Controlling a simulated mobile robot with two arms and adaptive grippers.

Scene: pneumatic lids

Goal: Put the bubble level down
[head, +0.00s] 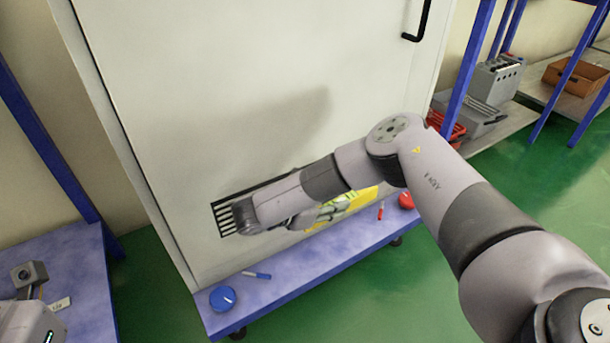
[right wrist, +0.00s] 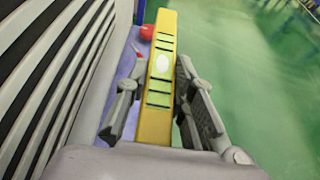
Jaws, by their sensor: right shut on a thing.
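The bubble level (right wrist: 161,120) is a long yellow bar with dark marks and a pale oval window. My right gripper (right wrist: 160,82) is shut on it, with a finger on each side, and the bar points away from the wrist camera. In the head view the level (head: 366,196) shows as a yellow patch beyond my right wrist, partly covered by the gripper and arm. It is held in front of the white panel, over the narrow blue ledge (head: 300,262). Whether it touches the ledge cannot be told. My left gripper is not in view.
A blue round thing (head: 222,298) and a blue marker (head: 257,275) lie on the ledge's left part. A red round thing (head: 406,201) and a red marker (head: 380,212) lie on its right part. The white panel (head: 230,90) with a slotted vent rises close behind.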

